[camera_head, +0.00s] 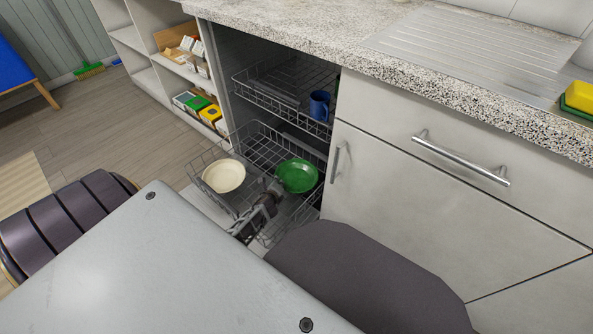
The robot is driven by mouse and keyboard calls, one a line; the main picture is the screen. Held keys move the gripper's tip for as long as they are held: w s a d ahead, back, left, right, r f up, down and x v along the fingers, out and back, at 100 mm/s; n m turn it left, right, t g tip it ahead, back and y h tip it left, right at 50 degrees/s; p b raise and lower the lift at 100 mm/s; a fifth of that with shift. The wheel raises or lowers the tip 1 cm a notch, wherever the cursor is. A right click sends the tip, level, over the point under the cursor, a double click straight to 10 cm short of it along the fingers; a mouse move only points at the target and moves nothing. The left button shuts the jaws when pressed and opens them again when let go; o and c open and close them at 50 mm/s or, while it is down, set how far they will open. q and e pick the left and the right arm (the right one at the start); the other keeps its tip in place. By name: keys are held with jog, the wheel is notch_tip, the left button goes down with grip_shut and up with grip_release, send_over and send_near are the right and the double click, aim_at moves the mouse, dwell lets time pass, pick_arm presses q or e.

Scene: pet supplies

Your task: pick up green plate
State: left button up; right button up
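The green plate (299,176) lies in the lower dishwasher rack (262,147), towards its right side. My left gripper (275,186) is over the rack, right at the plate's left edge. It is small and dark here, so I cannot tell whether its fingers are open, shut or touching the plate. My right gripper is not in view.
A cream bowl (224,175) sits in the same rack, left of my gripper. The upper rack (283,85) above holds a blue mug (319,105). A cabinet front (400,200) and a speckled countertop (340,35) bound the right side. Shelves (185,70) stand behind.

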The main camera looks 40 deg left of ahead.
pick_arm(q)
jog(key=shift+w+a+f, duration=0.2)
jog(key=shift+w+f, duration=0.1)
jog(key=shift+w, duration=0.1)
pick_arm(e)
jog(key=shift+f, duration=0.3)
pick_arm(q)
grip_shut()
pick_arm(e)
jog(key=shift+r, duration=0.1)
pick_arm(q)
jog(key=shift+r, duration=0.2)
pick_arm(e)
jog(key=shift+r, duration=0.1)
pick_arm(q)
notch_tip(320, 180, up, 10)
jog(key=p, duration=0.6)
jog(key=shift+f, duration=0.15)
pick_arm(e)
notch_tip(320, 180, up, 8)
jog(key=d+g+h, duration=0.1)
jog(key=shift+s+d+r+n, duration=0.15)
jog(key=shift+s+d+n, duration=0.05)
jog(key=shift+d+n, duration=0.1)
